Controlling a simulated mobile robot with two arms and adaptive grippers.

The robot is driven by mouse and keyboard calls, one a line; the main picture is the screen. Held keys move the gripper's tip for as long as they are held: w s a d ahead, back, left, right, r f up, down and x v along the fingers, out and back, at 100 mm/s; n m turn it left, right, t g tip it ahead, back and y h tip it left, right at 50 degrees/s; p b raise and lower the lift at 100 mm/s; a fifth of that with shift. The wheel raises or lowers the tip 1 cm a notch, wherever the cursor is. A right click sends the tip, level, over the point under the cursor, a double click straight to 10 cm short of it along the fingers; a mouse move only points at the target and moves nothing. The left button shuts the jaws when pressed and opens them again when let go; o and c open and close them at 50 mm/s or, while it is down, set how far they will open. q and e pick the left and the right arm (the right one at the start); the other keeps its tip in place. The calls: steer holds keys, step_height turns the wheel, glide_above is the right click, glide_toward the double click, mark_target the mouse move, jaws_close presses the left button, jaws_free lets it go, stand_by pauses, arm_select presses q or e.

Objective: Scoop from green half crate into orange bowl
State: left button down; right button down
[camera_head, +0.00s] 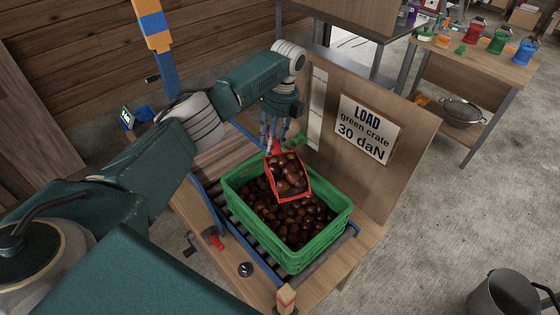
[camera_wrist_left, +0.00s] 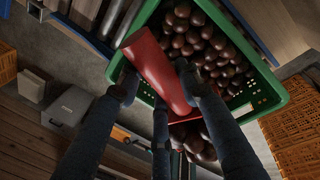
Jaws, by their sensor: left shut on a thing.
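My left gripper (camera_head: 276,138) is shut on the handle of a red scoop (camera_head: 304,174). The scoop holds a heap of chestnuts (camera_head: 288,168) and is over the green half crate (camera_head: 322,244). The crate has a layer of loose chestnuts (camera_head: 300,222) inside. In the left wrist view the red handle (camera_wrist_left: 157,70) lies between my fingers, with the green crate (camera_wrist_left: 265,95) behind. I cannot make out an orange bowl for certain. My right gripper is in neither view.
A board with a LOAD sign (camera_head: 368,128) stands upright behind the crate. A bench (camera_head: 485,62) at the right carries red, green and blue items, with a metal colander (camera_head: 462,112) on its lower shelf. A grey bucket (camera_head: 505,295) stands on the floor.

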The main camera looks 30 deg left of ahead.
mark_target(273, 146)
arm_select(q)
steer(key=shift+s+d+r+t+y+p, duration=0.2)
steer(key=shift+r+p, duration=0.35)
steer(key=shift+p, duration=0.7)
steer(key=shift+s+d+r+t+y+p, duration=0.15)
steer(key=shift+r+p, duration=0.4)
steer(key=shift+p, duration=0.7)
steer(key=shift+s+d+r+t+y, duration=0.15)
steer(key=shift+r+t+y, duration=0.1)
steer(key=shift+r, duration=0.15)
steer(key=shift+s+d+r+t+y, duration=0.1)
steer(key=shift+d+r+t+y, duration=0.1)
steer(key=shift+r, duration=0.2)
steer(key=shift+s+d+r+t+y, duration=0.15)
steer(key=shift+r+t+y, duration=0.1)
steer(key=shift+r, duration=0.3)
steer(key=shift+s+d+r+t+y, duration=0.2)
steer(key=shift+r+y, duration=0.1)
steer(key=shift+r, duration=0.3)
steer(key=shift+s+d+r+t+y, duration=0.15)
steer(key=shift+r+t+y, duration=0.1)
steer(key=shift+r, duration=0.3)
